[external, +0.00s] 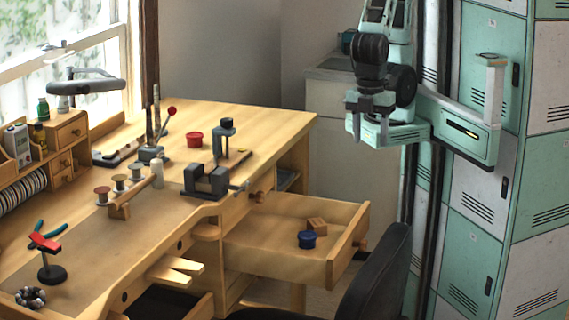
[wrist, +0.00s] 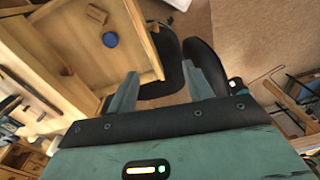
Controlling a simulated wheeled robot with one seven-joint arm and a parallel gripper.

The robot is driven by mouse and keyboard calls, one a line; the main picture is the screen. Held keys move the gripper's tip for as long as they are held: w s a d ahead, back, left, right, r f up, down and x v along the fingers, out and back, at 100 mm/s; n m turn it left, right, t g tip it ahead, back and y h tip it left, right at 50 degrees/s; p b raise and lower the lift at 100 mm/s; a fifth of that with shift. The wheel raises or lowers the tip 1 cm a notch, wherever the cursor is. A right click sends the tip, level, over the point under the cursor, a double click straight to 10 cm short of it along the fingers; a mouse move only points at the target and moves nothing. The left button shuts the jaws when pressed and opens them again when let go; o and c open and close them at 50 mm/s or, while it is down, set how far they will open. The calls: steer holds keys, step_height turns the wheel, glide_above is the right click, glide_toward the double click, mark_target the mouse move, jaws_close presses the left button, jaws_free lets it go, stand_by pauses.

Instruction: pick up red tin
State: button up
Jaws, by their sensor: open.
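The red tin (external: 194,140) is a small round red tin standing on the workbench top, towards its back, left of the clamp on a stand. It does not show in the wrist view. My gripper (external: 368,127) is open and empty, well to the right of the tin, in the air beyond the bench's right end. In the wrist view its two teal fingers (wrist: 165,86) are spread apart with nothing between them.
A vise (external: 206,181) and a clamp stand (external: 226,126) stand right of the tin; a red-knobbed lever (external: 171,111) stands left. The open drawer (external: 345,246) holds a blue tin (external: 307,239) and a wooden block (external: 317,225). A black chair (external: 380,275) stands in front.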

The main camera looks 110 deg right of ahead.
steer(key=o, duration=0.5)
steer(key=shift+r, duration=0.15)
